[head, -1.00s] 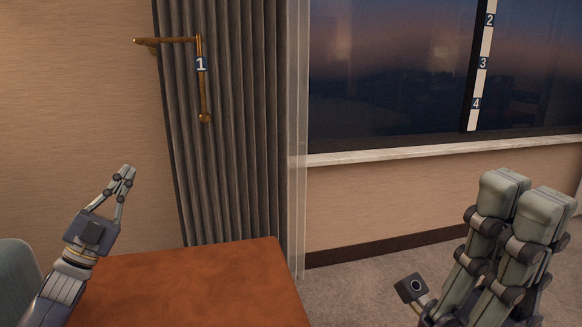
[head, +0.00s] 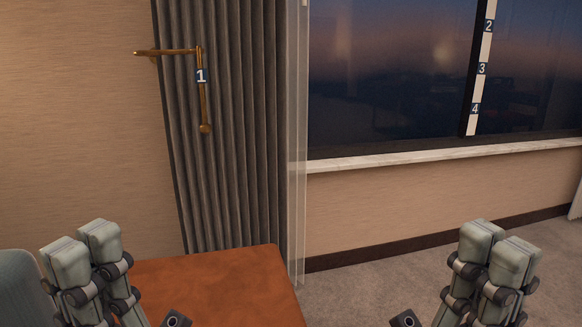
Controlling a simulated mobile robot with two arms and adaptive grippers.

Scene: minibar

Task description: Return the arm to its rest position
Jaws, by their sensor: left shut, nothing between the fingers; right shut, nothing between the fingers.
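My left gripper (head: 84,248) is at the lower left of the head view, fingers pointing up, with its two grey pads side by side. It is shut and empty, in front of the left side of the orange-brown surface. My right gripper (head: 498,250) is at the lower right in a similar upright pose, also shut and empty, in front of the carpet and lower wall. The rest of both arms is cut off by the bottom edge.
An orange-brown tabletop (head: 220,285) lies at the lower middle left. Behind it hangs a grey curtain (head: 230,180) with a brass bracket (head: 203,105) labelled 1. A dark window (head: 390,70) with a pale sill (head: 430,150) is at right. Carpet (head: 360,285) is open between the grippers.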

